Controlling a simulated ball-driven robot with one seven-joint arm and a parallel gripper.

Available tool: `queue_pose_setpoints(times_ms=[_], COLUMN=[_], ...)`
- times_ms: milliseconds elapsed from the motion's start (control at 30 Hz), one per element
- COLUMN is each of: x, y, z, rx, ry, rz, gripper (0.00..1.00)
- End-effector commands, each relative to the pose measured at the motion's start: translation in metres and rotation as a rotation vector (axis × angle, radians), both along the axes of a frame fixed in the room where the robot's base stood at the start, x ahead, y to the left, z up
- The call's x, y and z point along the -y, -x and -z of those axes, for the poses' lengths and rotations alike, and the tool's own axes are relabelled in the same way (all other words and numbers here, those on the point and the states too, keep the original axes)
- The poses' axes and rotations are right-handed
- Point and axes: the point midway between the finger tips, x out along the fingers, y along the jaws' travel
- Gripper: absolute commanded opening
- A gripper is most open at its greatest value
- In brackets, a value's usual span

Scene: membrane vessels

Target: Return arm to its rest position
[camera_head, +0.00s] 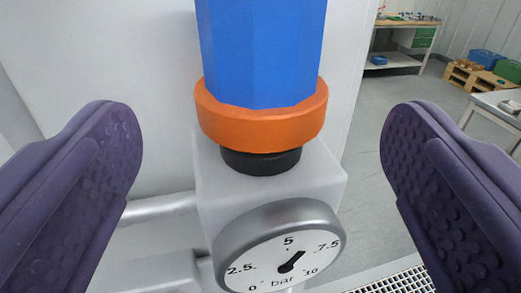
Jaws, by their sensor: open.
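My gripper (261,150) is open, with one purple padded finger at the left of the view and one at the right. Nothing is held between the fingers. Between them in the picture stands a blue faceted handle (262,50) with an orange collar (262,125) below it. A short black neck (261,162) joins the collar to a pale grey block (225,195). Both fingers appear clear of the handle and collar, with visible gaps on each side. The rest of my arm is out of view.
A round pressure gauge (280,250) marked in bar sits on the block's front. A grey pipe (160,207) runs left. A pale panel (100,60) stands behind. Open floor (395,120) lies right, with a workbench (395,60), a pallet (475,78) with crates, and a table (490,105).

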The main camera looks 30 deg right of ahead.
Motion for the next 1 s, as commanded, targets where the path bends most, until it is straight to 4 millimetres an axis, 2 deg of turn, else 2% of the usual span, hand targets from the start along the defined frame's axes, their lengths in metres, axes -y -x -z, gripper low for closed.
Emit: queue_pose_setpoints(times_ms=[200, 567, 633, 733, 833, 900, 1000], x=[-0.007, -0.008, -0.015, -0.044, -0.090, -0.117, -0.137], y=[0.012, 0.012, 0.008, -0.004, -0.003, 0.013, 0.047], z=[0.000, 0.000, -0.004, -0.024, -0.057, -0.079, -0.101], rx=[-0.001, 0.001, 0.011, 0.037, 0.030, -0.013, -0.095], ry=[0.001, -0.001, -0.012, -0.047, -0.074, -0.075, -0.064], rz=[0.000, -0.003, -0.038, -0.184, -0.388, -0.498, -0.569], gripper=[0.93, 0.93, 0.93, 0.93, 0.93, 0.93, 0.93])
